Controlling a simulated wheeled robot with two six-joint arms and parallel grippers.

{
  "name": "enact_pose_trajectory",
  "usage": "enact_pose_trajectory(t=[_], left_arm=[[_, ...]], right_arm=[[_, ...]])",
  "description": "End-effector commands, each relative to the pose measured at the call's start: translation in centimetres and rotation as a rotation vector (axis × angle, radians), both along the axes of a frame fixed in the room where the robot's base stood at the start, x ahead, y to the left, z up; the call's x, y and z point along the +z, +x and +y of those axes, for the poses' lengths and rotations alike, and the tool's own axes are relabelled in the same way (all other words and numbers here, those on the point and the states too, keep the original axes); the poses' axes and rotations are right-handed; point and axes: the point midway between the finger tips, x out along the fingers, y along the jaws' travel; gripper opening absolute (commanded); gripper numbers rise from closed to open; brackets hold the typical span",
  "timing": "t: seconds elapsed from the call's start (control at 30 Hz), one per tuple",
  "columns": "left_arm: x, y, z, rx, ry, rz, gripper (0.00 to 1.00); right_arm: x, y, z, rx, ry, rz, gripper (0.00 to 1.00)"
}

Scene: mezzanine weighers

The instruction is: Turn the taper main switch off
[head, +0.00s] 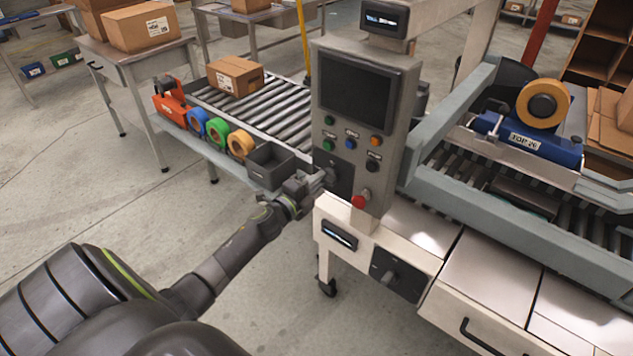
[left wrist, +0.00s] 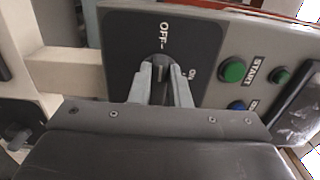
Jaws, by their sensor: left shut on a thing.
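The main switch is a dark rotary knob on a black plate (head: 340,174), low on the left of the grey control panel (head: 398,105). The knob (left wrist: 158,62) shows in the left wrist view, with OFF above it and ON to its right. My left gripper (head: 328,178) reaches it from the left. Its fingers (left wrist: 160,82) are shut on the knob, one on each side. The knob's grip runs roughly up and down in that view, towards OFF. Its exact pointer position is partly hidden by the fingers. My right gripper is not in view.
A red stop button (head: 358,202) sits just right of the switch. Green start buttons (left wrist: 232,70) are nearby. A second rotary switch (head: 390,278) is on the white cabinet below. A dark bin (head: 270,168) and tape rolls (head: 218,132) stand left of the panel.

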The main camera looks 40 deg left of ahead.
Motion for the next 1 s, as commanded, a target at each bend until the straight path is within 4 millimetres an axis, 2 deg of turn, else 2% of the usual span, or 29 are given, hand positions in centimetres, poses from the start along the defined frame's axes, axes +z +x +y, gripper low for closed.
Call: enact_pose_trajectory(t=[0.17,0.2,0.37,0.73,0.87,1.0], left_arm=[[-0.1,0.0,0.0,0.001,-0.005,0.002,0.0],[-0.2,0.0,0.0,0.001,-0.005,0.002,0.19],[-0.1,0.0,0.0,0.001,-0.003,0.002,0.38],[-0.1,-0.5,0.1,0.001,-0.001,0.001,0.38],[-0.2,-2.0,0.2,0.0,-0.001,0.002,0.38],[-0.4,-4.5,0.4,0.001,0.002,0.003,0.38]], right_arm=[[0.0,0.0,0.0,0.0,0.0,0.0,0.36],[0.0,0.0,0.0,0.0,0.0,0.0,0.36],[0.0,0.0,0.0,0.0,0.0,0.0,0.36],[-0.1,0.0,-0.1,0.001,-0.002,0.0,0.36],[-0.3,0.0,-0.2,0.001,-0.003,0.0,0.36],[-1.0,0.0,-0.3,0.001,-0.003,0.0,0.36]])
